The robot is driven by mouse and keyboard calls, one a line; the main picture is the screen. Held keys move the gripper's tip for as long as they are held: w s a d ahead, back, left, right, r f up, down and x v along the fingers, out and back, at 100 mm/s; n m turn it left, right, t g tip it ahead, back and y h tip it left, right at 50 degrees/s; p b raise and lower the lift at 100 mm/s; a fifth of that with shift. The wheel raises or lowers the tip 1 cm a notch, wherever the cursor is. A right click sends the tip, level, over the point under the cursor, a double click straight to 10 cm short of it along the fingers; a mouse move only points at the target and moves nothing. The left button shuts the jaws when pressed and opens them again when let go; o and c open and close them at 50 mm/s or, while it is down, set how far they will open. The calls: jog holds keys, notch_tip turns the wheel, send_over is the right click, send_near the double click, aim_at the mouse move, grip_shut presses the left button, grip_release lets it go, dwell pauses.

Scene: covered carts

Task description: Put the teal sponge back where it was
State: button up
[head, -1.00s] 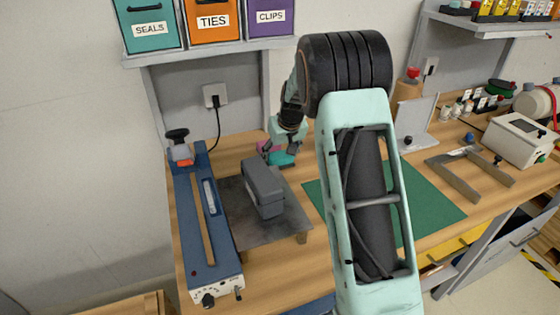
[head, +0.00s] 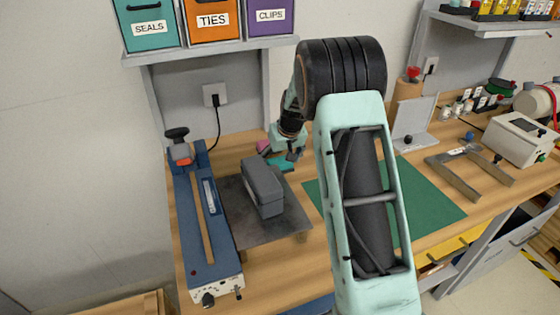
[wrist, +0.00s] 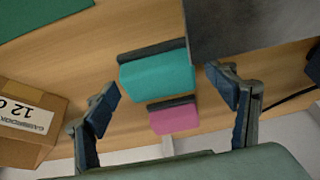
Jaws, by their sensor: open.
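The teal sponge (head: 281,165), with a dark layer on one side, lies on the wooden bench just behind the grey block. In the wrist view the teal sponge (wrist: 157,74) shows in full, close to the edge of a dark plate and apart from both fingers. A similar pink sponge (wrist: 174,118) lies beside it, toward the wall; it is partly hidden in the head view (head: 264,147). My gripper (wrist: 163,83) is open and empty, its fingers either side of the teal sponge in the picture. In the head view my gripper (head: 288,157) is just above the sponge.
A dark plate (head: 270,231) carries a grey block (head: 262,187) in front of the sponges. A long blue sealer (head: 208,230) stands at the left. A green mat (head: 428,190) lies at right. A cardboard box (wrist: 28,125) is near the left finger. A cable (head: 215,130) hangs behind.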

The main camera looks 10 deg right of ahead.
jog(key=v, duration=1.2)
jog(key=shift+r, duration=0.2)
jog(key=shift+w, duration=0.1)
